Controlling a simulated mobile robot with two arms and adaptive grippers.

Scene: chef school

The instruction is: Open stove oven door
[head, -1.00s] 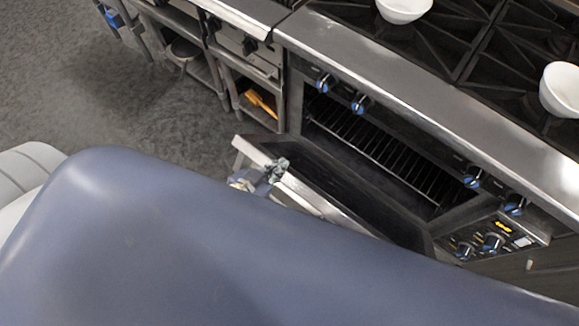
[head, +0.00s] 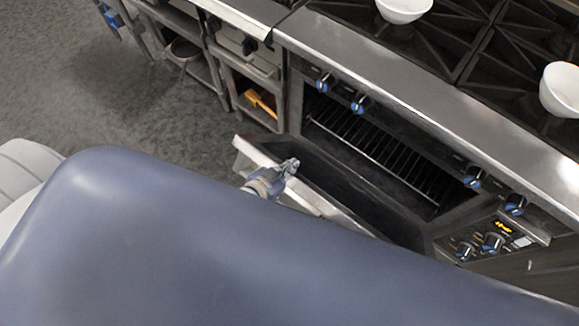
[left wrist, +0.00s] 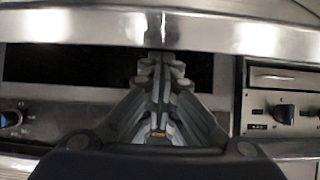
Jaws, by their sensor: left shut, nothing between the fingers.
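The stove oven door (head: 340,190) hangs partly open, tilted out from the top, with the dark oven cavity and its wire rack (head: 385,160) showing behind it. My left gripper (head: 290,165) is at the upper edge of the door, near its left part. In the left wrist view, the left gripper (left wrist: 160,62) has its fingers together with nothing between them. A bright metal bar or edge (left wrist: 90,27) runs across just beyond the fingertips; whether they touch it I cannot tell. My right gripper is out of view.
White bowls (head: 405,8) stand on the black burner grates (head: 465,40) above the oven. Blue-ringed knobs (head: 325,82) line the front panel. Open shelves (head: 250,95) stand to the left. The grey floor (head: 130,110) at left is clear.

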